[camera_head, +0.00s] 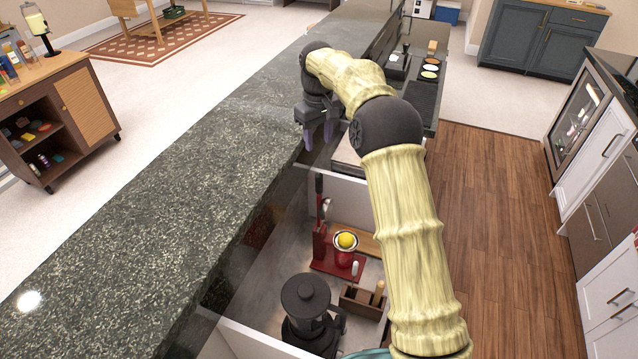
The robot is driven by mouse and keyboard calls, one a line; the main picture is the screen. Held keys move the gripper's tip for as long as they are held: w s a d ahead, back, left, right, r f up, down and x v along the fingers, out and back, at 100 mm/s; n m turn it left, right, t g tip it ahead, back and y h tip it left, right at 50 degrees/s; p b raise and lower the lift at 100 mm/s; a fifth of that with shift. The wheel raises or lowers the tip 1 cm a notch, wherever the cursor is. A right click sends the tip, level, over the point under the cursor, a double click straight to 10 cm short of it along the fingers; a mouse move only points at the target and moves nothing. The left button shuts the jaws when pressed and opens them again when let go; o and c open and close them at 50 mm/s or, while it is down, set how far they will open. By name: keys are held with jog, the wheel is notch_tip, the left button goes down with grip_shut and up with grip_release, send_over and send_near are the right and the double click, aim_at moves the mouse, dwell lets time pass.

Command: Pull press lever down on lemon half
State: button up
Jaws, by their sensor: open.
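A red citrus press (320,243) stands on the lower counter behind the bar top. Its lever (319,186) is upright, with a dark grip at the top. My gripper (318,140) is above and beyond the press, near the inner edge of the bar top. Its purple fingertips point down and are apart, with nothing seen between them. It does not touch the lever. My arm crosses the right side of the press area.
A black blender or grinder (310,310) and a wooden caddy (362,302) stand just in front of the press. The granite bar top (190,190) rises as a ledge on the left and is clear. Small bowls (430,69) lie on the far counter.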

aim_at(319, 185)
notch_tip(319, 185, down, 18)
jog(key=p, duration=0.3)
jog(key=shift+r, duration=0.25)
jog(key=shift+d, duration=0.1)
grip_shut()
